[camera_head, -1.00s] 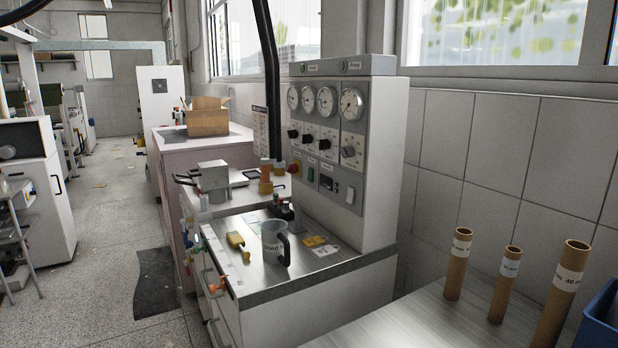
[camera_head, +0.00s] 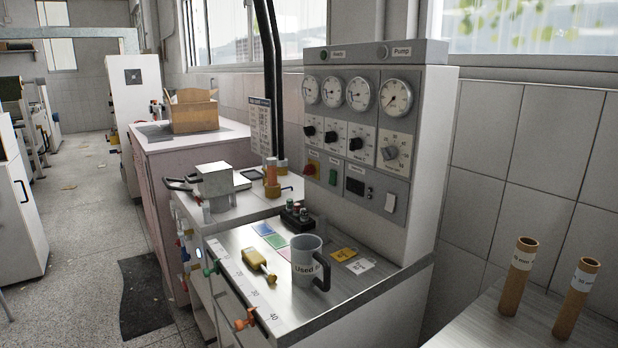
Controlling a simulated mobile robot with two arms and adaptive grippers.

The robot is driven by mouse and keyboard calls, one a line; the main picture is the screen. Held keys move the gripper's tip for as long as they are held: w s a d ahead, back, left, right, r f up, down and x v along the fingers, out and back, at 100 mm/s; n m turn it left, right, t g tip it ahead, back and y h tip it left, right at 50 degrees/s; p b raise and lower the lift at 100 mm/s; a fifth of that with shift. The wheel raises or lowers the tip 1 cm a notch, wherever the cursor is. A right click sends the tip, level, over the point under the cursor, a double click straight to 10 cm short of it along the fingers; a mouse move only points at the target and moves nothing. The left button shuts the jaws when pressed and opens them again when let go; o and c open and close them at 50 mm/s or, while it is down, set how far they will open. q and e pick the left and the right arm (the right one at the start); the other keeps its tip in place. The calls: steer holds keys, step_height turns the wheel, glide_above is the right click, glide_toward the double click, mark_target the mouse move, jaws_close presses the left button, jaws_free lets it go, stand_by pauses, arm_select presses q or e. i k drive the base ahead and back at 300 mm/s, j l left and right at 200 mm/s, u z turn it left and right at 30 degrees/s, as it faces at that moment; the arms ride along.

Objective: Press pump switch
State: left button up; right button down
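The control panel (camera_head: 365,125) stands upright at the back of the metal worktop, in the middle of the head view. Lower down are a red button (camera_head: 310,169), a green button (camera_head: 333,177) and a white rocker-like switch (camera_head: 390,202). I cannot tell from the picture which of these is the pump switch, or its state. Neither of my grippers is in view.
A grey mug (camera_head: 306,262) and a yellow-handled tool (camera_head: 258,264) sit on the worktop before the panel. Cardboard tubes (camera_head: 518,276) stand on the table at right. A cardboard box (camera_head: 190,112) sits on the pink cabinet (camera_head: 166,205). The floor at left is open.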

mark_target(333, 173)
steer(key=i+j, duration=0.2)
steer(key=j, duration=0.2)
steer(key=i+j+z, duration=0.1)
steer(key=i+j, duration=0.15)
steer(key=j, duration=0.15)
steer(key=i+j, duration=0.2)
steer(key=j, duration=0.2)
